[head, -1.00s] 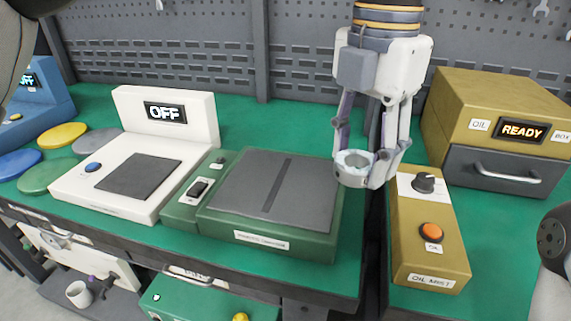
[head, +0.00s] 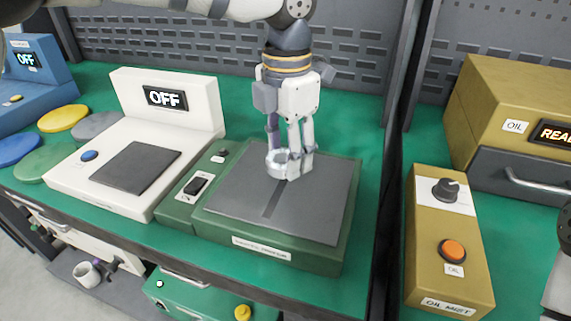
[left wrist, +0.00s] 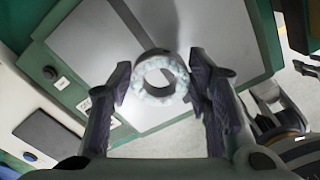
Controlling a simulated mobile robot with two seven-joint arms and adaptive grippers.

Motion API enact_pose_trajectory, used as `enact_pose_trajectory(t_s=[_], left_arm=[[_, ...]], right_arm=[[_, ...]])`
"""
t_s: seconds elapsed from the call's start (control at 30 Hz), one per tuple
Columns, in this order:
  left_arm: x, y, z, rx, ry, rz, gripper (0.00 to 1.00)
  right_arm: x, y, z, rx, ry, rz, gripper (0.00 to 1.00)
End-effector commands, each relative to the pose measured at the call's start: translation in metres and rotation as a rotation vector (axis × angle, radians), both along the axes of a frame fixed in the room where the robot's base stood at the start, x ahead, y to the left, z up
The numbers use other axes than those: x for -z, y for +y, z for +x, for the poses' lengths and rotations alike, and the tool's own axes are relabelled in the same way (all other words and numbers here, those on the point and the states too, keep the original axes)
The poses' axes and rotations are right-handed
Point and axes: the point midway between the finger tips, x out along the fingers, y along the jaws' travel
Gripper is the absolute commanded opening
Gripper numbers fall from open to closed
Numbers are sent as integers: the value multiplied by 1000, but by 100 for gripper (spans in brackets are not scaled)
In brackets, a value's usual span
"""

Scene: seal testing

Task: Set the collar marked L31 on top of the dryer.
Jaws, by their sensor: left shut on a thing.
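My left gripper (head: 289,163) points down over the green unit with a grey top plate (head: 235,185). It is shut on a pale ring-shaped collar (head: 276,162), low over the right half of the plate. The collar also shows between the two fingertips in the left wrist view (left wrist: 160,96), its hole facing the camera. No L31 marking can be read on it. I cannot tell whether the collar touches the plate. The label on the green unit's front is too small to read, so I cannot confirm it is the dryer.
A white unit reading OFF (head: 190,112) stands left of the green unit. A yellow oil mist box (head: 425,255) with an orange button stands to the right, across a gap. Coloured discs (head: 63,118) lie at far left. A yellow cabinet (head: 490,95) stands at back right.

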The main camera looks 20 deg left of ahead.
Motion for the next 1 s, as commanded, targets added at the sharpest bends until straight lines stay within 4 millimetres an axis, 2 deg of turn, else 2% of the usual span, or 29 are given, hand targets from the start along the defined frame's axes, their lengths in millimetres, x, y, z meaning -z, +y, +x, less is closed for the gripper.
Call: enact_pose_trajectory(t_s=[0.1,0.17,0.53,0.57,0.63,0.9,1.0], left_arm=[[25,3,0,1,3,1,7],[32,3,0,0,2,0,7],[36,2,1,0,-1,0,7],[36,3,1,0,-1,1,50],[36,3,1,0,-1,1,65],[36,2,1,0,0,0,65],[30,2,1,-1,-2,-1,65]], right_arm=[[1,0,-1,0,5,0,40],[2,0,-2,0,6,0,40],[1,0,-1,0,3,0,40],[1,0,-1,0,3,0,40],[1,0,-1,0,3,0,40],[1,0,-1,0,4,0,40],[2,0,-1,0,5,0,40]])
